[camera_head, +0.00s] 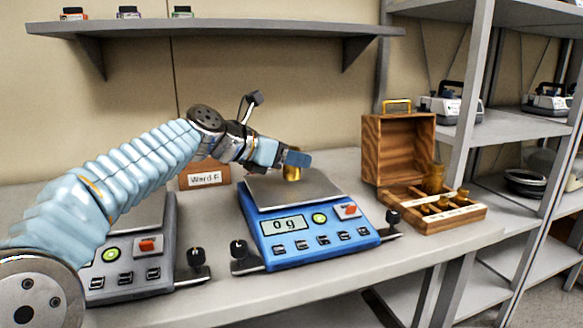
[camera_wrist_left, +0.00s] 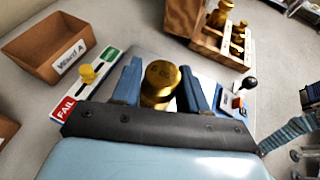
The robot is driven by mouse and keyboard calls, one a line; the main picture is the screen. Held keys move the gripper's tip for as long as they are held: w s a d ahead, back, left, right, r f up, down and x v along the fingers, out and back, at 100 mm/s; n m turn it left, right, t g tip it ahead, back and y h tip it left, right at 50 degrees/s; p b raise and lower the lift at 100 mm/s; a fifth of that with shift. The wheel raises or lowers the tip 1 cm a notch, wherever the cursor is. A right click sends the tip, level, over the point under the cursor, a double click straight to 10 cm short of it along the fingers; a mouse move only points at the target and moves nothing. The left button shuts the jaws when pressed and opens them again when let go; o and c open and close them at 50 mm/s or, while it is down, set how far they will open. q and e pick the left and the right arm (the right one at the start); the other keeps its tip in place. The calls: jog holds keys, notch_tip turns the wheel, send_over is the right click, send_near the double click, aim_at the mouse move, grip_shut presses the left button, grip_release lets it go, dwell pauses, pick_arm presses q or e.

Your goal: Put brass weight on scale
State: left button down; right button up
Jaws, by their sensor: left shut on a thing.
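My left gripper (camera_head: 293,160) is shut on a brass weight (camera_head: 291,173), over the back part of the blue scale's (camera_head: 315,242) grey metal pan (camera_head: 296,192). In the left wrist view, the round top of the brass weight (camera_wrist_left: 160,76) sits between the two blue fingers of the left gripper (camera_wrist_left: 160,88). The scale's display (camera_head: 284,224) reads 0 g. A small gap between the weight and the pan cannot be made out, as the fingers partly cover the weight. My right gripper is not seen.
An open wooden case (camera_head: 435,215) with several brass weights stands right of the scale. A second, grey scale (camera_head: 130,262) is at left, partly behind my arm. A Ward F bin (camera_head: 204,176) is behind. The left wrist view shows a Ward A bin (camera_wrist_left: 62,45) and a PASS/FAIL board (camera_wrist_left: 68,104).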

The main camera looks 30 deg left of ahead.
pick_arm(q)
jog(key=shift+s+f, duration=0.1)
jog(key=shift+f, duration=0.5)
jog(key=shift+f, duration=0.2)
jog(key=c, duration=0.6)
grip_release()
jog(key=shift+r, duration=0.2)
jog(key=v, duration=1.2)
jog(key=shift+f, duration=0.1)
